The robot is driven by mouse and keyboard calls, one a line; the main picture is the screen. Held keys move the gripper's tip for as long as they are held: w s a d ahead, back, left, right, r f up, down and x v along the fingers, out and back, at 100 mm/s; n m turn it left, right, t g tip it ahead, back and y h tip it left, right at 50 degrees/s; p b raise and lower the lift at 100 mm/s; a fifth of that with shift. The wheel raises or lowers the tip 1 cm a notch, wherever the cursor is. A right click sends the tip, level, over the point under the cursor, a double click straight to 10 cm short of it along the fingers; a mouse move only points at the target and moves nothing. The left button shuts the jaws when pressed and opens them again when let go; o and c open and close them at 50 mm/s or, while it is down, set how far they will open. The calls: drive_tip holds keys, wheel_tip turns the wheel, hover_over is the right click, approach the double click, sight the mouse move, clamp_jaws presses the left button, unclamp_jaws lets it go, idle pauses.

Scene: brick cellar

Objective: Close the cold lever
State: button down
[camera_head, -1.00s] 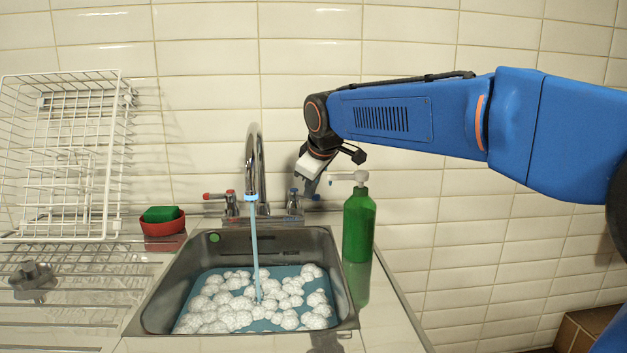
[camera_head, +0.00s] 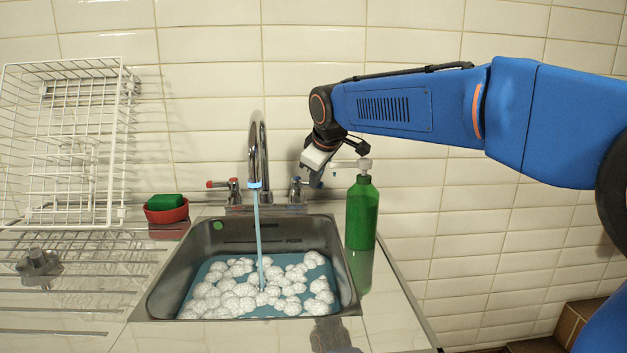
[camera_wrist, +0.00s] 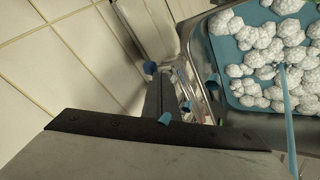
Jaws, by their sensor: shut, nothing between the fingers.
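The cold tap (camera_head: 297,190), with a blue marking, stands to the right of the spout (camera_head: 257,150). My gripper (camera_head: 316,183) is shut and empty, pointing down just right of the cold tap and partly covering its lever. I cannot tell whether they touch. In the wrist view, my gripper's dark finger (camera_wrist: 155,98) reaches towards small blue-ended parts, one of them at the tap (camera_wrist: 186,105). The lever's exact angle is unclear. A blue stream of water (camera_head: 258,230) runs from the spout into the sink.
A green soap bottle (camera_head: 362,215) with a white pump stands close to the right of my gripper. The sink (camera_head: 345,285) holds blue water and white foam. The red-marked hot tap (camera_head: 233,190), red bowl with green sponge (camera_head: 165,214) and white dish rack (camera_head: 125,150) are left.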

drive_tip(key=shift+w+d, duration=0.9)
drive_tip(key=shift+w, duration=0.2)
